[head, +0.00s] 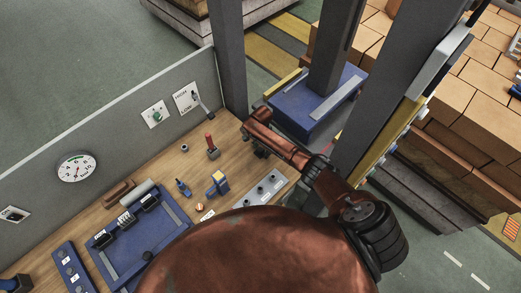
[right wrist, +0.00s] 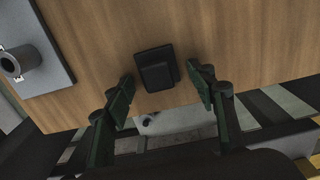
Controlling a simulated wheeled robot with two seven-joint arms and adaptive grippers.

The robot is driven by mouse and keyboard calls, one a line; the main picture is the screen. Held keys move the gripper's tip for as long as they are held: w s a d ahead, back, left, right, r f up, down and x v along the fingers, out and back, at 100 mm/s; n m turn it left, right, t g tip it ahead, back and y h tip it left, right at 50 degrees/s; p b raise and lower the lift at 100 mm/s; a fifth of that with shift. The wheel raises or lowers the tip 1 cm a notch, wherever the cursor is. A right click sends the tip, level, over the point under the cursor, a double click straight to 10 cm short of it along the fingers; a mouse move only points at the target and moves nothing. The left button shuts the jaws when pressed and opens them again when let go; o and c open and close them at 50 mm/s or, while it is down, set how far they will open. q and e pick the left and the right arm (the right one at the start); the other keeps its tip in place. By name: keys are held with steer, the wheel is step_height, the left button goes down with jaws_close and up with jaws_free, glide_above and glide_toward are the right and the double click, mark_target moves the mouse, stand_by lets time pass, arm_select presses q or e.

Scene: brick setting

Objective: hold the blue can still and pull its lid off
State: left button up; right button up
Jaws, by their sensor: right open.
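I cannot make out a blue can with a lid for certain. A small blue bottle-like thing (head: 183,188) with a narrow top stands on the wooden bench in the head view. My right gripper (head: 259,151) is over the bench's right end, well to the right of that thing. In the right wrist view its two fingers (right wrist: 162,94) are apart, with nothing held. A small black block (right wrist: 155,70) lies on the wood near the bench edge, in line with the gap between them. My left gripper is not in view.
A blue tray (head: 150,235) with dark holders, a yellow-and-blue block (head: 218,184), a red-handled lever (head: 212,147) and a grey panel with knobs (head: 262,190) are on the bench. A grey wall (head: 115,130) with a gauge backs it. A grey post (head: 228,60) stands behind the right end.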

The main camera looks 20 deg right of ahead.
mark_target(261, 148)
step_height(261, 148, up, 12)
steer(key=shift+r, duration=0.15)
stand_by(0.5)
stand_by(1.2)
